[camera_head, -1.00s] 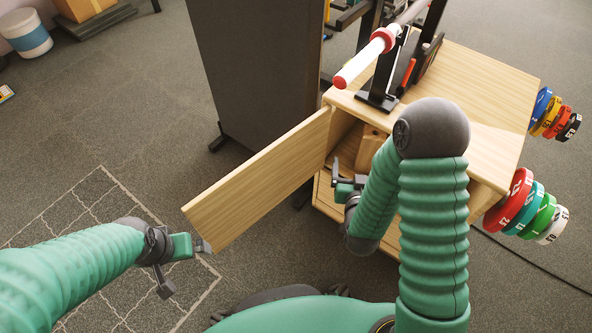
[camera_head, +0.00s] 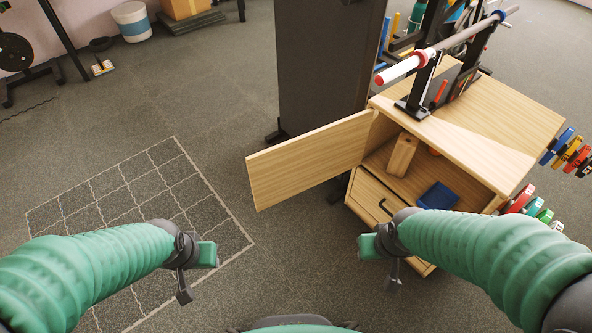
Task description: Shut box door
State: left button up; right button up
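The wooden box (camera_head: 470,130) stands at the right with its front opening facing me. Its door (camera_head: 308,160) is a plain wooden panel hinged at the opening's left side, swung wide open and sticking out to the left. My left gripper (camera_head: 196,268) is at the lower left, below and left of the door's free edge, apart from it. My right gripper (camera_head: 380,258) is in front of the box, below the opening, holding nothing that I can see. The finger gaps of both grippers are hard to make out.
Inside the box are a wooden block (camera_head: 402,155) and a blue object (camera_head: 438,196); a drawer (camera_head: 380,205) is below. A barbell (camera_head: 440,50) rests on top. Coloured weight plates (camera_head: 568,152) hang at the right. A dark panel (camera_head: 325,70) stands behind the door. The left floor is clear.

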aim_at(280, 172)
jog(key=i+j+u, duration=0.1)
jog(key=u, duration=0.4)
jog(key=i+u, duration=0.1)
jog(key=u, duration=0.4)
jog(key=i+j+u, duration=0.1)
jog(key=u, duration=0.35)
jog(key=i+u, duration=0.1)
jog(key=u, duration=0.4)
jog(key=i+l+z, duration=0.15)
jog(key=i, duration=1.05)
jog(key=i+l+z, duration=0.1)
jog(key=i, duration=1.15)
jog(key=z, duration=0.45)
jog(key=i+z, duration=0.1)
jog(key=z, duration=0.35)
jog(key=j+z, duration=0.1)
jog(key=z, duration=0.85)
jog(key=i+j+z, duration=0.1)
jog(key=z, duration=0.35)
jog(key=j+z, duration=0.1)
jog(key=z, duration=2.1)
